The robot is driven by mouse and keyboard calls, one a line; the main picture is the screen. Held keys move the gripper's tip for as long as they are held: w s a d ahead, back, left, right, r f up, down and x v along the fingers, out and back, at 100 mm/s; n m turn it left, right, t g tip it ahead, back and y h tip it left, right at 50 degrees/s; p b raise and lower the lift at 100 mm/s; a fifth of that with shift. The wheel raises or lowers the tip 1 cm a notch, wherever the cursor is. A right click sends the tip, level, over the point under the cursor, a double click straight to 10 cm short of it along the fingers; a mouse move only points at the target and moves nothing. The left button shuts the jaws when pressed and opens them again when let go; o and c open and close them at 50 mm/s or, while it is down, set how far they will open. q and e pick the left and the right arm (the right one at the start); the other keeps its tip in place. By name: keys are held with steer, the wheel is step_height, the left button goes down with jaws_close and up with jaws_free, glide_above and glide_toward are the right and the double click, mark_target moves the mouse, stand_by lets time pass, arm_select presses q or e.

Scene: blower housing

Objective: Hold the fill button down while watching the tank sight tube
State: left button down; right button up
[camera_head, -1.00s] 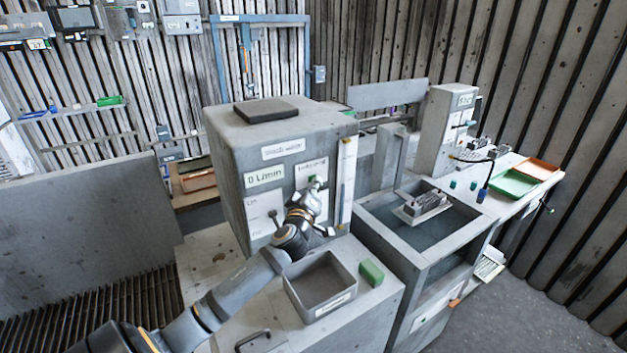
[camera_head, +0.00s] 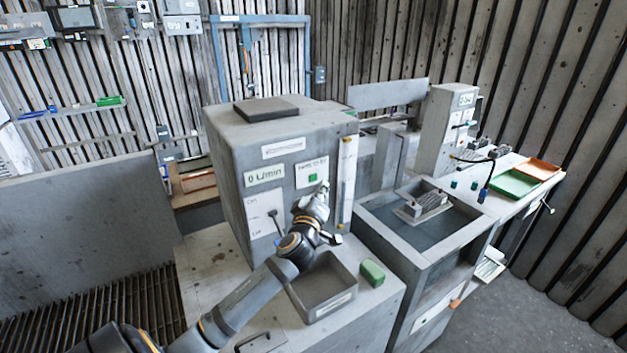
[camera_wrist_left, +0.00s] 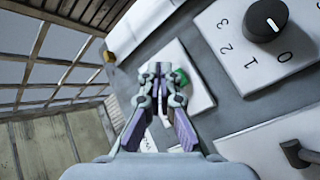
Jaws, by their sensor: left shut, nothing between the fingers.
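In the wrist view the fingertips (camera_wrist_left: 160,70) overlap the button's left side; contact cannot be told.
A black knob (camera_wrist_left: 265,20) with a numbered scale and a lever (camera_wrist_left: 300,152) are close by in the wrist view. A grey open bin (camera_head: 322,285) and a green block (camera_head: 372,273) lie below my arm. A water basin (camera_head: 375,215) stands to the right.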

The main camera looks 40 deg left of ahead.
arm_select(q)
steer(key=shift+s+d, duration=0.35)
steer(key=shift+d, duration=0.5)
steer(key=shift+s+d, duration=0.35)
steer(key=shift+d, duration=0.45)
